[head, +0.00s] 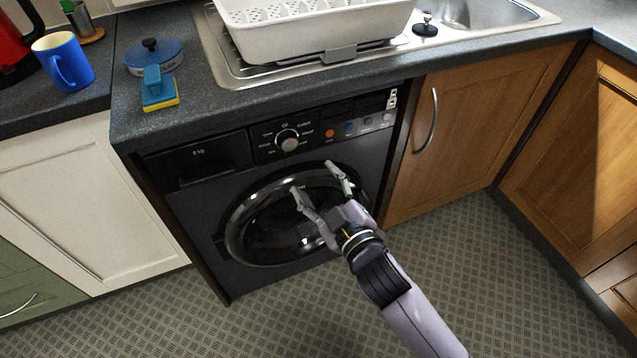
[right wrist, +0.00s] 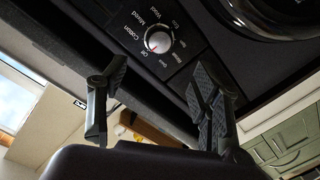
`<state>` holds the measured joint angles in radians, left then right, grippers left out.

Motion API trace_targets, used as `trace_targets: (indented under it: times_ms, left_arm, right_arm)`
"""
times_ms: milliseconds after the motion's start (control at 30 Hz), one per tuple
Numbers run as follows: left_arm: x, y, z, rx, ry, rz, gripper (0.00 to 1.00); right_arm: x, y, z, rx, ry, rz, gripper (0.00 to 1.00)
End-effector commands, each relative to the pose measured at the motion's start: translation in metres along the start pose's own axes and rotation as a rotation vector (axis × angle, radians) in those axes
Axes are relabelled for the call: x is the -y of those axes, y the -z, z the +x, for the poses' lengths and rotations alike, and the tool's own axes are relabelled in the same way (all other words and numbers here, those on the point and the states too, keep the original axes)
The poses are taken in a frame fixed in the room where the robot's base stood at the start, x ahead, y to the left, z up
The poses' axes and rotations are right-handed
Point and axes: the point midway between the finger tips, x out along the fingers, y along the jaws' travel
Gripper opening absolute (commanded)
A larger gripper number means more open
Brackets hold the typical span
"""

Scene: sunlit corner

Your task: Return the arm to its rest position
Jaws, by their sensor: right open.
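My right gripper (head: 318,182) is open and empty in front of the black washing machine (head: 190,205). In the head view it overlaps the round door (head: 240,235) of the machine, which looks closed. The right wrist view shows the two fingers of this gripper (right wrist: 160,90) spread apart with nothing between them. Beyond the fingers, that view shows the machine's control dial (right wrist: 158,40) and part of the round door. I cannot tell how far the fingertips are from the machine. My left gripper does not show in either view.
The dark worktop (head: 200,95) above carries a blue mug (head: 72,62), a blue tin (head: 150,58), a sponge brush (head: 158,92), a white dish rack (head: 310,35) and the steel sink (head: 478,12). Wooden cupboards (head: 470,110) stand to the right. The patterned floor (head: 480,270) is clear.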

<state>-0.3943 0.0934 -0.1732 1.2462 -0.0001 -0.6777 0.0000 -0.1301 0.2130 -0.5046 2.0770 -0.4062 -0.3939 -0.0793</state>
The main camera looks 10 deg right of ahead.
Motion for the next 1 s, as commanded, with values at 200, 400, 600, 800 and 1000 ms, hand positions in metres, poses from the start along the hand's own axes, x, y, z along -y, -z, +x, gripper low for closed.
trace_targets:
  times_ms: [200, 400, 600, 800, 1000]
  left_arm:
    - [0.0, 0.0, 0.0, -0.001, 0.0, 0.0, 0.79]
    - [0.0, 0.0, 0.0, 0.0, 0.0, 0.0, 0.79]
    - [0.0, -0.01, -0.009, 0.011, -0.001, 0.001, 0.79]
    - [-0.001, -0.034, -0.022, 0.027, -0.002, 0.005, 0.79]
    - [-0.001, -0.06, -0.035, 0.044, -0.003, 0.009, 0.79]
  right_arm:
    - [0.0, 0.0, 0.0, 0.0, 0.0, 0.0, 0.58]
    - [0.0, -0.001, 0.001, 0.002, 0.001, 0.001, 0.58]
    - [0.019, -0.054, 0.005, 0.132, 0.052, 0.038, 0.58]
    - [0.071, -0.184, -0.027, 0.438, 0.154, 0.151, 0.58]
    - [0.126, -0.297, -0.117, 0.751, 0.228, 0.285, 0.58]
